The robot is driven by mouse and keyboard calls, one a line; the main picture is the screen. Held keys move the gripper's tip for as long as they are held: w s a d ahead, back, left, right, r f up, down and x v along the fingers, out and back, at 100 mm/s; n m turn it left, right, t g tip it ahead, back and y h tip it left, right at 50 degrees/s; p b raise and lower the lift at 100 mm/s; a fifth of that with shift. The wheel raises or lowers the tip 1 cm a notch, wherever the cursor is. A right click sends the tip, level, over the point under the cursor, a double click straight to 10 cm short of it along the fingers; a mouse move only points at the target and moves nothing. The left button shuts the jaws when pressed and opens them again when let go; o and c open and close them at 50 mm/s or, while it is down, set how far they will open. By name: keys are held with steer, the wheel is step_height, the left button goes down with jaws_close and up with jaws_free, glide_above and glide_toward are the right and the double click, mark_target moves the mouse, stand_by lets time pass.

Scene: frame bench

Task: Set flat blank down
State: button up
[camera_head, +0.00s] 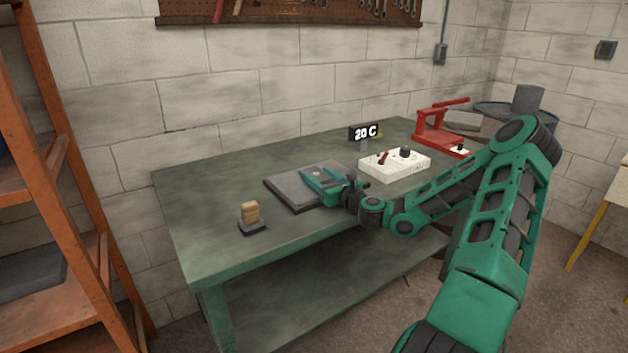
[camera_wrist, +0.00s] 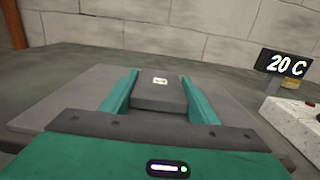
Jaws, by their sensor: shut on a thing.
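The flat blank is a small dark grey block (camera_wrist: 160,92) with a small pale label on top. In the wrist view it sits between the two green fingers of my gripper (camera_wrist: 160,90), which is shut on it. A wide grey plate (camera_wrist: 60,104) lies on the bench under the gripper and the blank; it also shows in the head view (camera_head: 286,189). My gripper (camera_head: 318,178) is low over this plate in the head view, where the blank is mostly hidden by the fingers. I cannot tell whether the blank touches the plate.
A white control box (camera_head: 394,166) with a red lever and black knob stands right of the plate, near a "20 C" display (camera_head: 364,132). A red press-like tool (camera_head: 440,128) is at the back right. A wooden-handled block (camera_head: 250,215) is front left. The green bench (camera_head: 200,190) is clear at left.

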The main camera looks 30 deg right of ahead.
steer(key=shift+s+f, duration=0.1)
steer(key=shift+f, duration=0.15)
steer(key=shift+s+f, duration=0.15)
steer(key=shift+f, duration=0.35)
steer(key=o, duration=1.1)
steer(key=shift+a+f, duration=0.1)
steer(key=shift+a, duration=0.05)
steer(key=shift+o, duration=0.2)
steer(key=shift+r, duration=0.4)
steer(key=s, duration=1)
steer(key=shift+s+d+r, duration=0.15)
steer(key=shift+d+r, duration=0.1)
steer(key=shift+d, duration=0.1)
steer(key=shift+s+r, duration=0.15)
steer(key=shift+s, duration=0.5)
